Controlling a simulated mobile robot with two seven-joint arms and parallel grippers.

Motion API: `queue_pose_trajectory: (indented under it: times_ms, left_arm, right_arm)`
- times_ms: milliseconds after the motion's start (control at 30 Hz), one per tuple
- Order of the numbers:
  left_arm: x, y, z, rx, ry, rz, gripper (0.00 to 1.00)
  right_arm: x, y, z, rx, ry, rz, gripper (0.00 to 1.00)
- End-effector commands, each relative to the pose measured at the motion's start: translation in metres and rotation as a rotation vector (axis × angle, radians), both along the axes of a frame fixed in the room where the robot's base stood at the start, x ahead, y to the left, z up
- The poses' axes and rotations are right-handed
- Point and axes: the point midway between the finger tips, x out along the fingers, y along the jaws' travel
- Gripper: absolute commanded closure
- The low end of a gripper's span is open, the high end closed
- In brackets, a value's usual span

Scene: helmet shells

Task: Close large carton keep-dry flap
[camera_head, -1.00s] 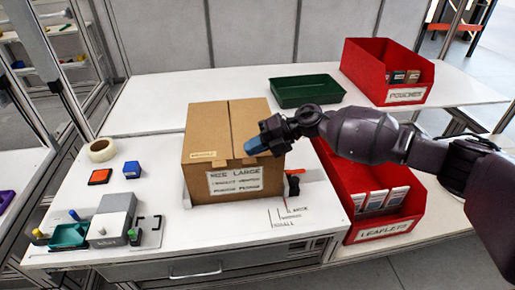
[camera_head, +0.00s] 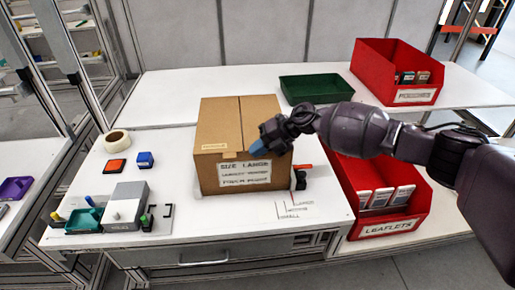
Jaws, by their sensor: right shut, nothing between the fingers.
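The large carton (camera_head: 215,180) stands on the white workbench, with a white label reading SIZE LARGE on its front. Its top flaps (camera_head: 220,120) lie flat and meet at a centre seam. A small tan tab (camera_head: 229,155) lies at the front of the top, by the seam. My right gripper (camera_head: 257,147) reaches in from the right, with its blue fingertips at the carton's front right top edge. It is shut and empty; I cannot tell whether it touches the cardboard. It hides part of the right flap. My left gripper is not in view.
A red leaflets bin (camera_head: 415,203) stands right of the carton, below my right arm. A green tray (camera_head: 315,88) and a red pouches bin (camera_head: 440,75) are behind. Tape (camera_head: 117,143), stamp pads and a grey device (camera_head: 127,207) are at left.

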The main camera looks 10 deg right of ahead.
Motion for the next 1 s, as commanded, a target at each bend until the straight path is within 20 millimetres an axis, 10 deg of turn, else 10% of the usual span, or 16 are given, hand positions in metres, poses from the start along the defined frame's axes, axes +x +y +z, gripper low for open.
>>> queue_pose_trajectory:
  times_ms: [1000]
  left_arm:
    - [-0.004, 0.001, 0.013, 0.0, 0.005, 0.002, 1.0]
  right_arm:
    - [0.0, -0.001, 0.018, 0.0, 0.0, 0.0, 1.0]
